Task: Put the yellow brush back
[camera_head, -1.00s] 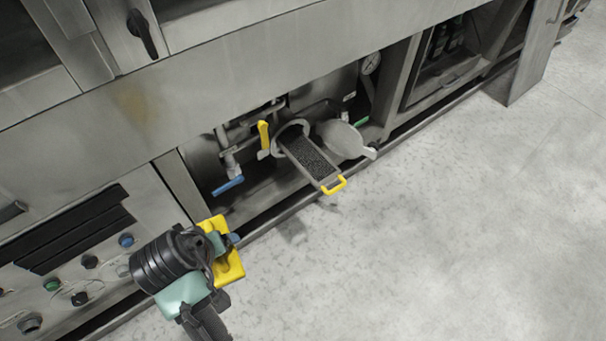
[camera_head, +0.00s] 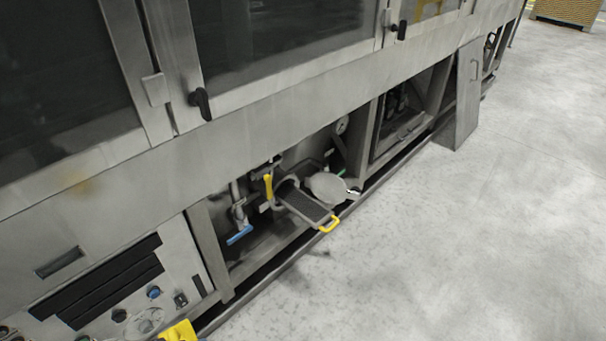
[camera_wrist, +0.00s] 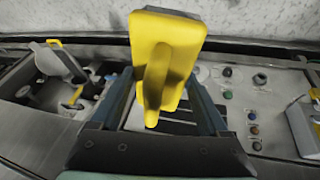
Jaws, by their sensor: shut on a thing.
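The yellow brush (camera_wrist: 165,45) fills the middle of the wrist view, with its broad yellow block and its handle toward the camera. My gripper (camera_wrist: 163,92) is shut on it, one dark finger on each side. In the head view only a yellow piece of the brush (camera_head: 178,332) shows at the bottom edge, in front of the control panel. The rest of the brush and my gripper are cut off there. The bristles are mostly hidden from the wrist camera.
A yellow-handled filter drawer (camera_head: 308,208) sticks out of the washer's lower bay, beside a round open lid (camera_head: 328,187). A blue-handled valve (camera_head: 240,235) and a yellow lever (camera_head: 268,186) sit left of it. The control panel (camera_head: 120,285) is at lower left. Floor at right is clear.

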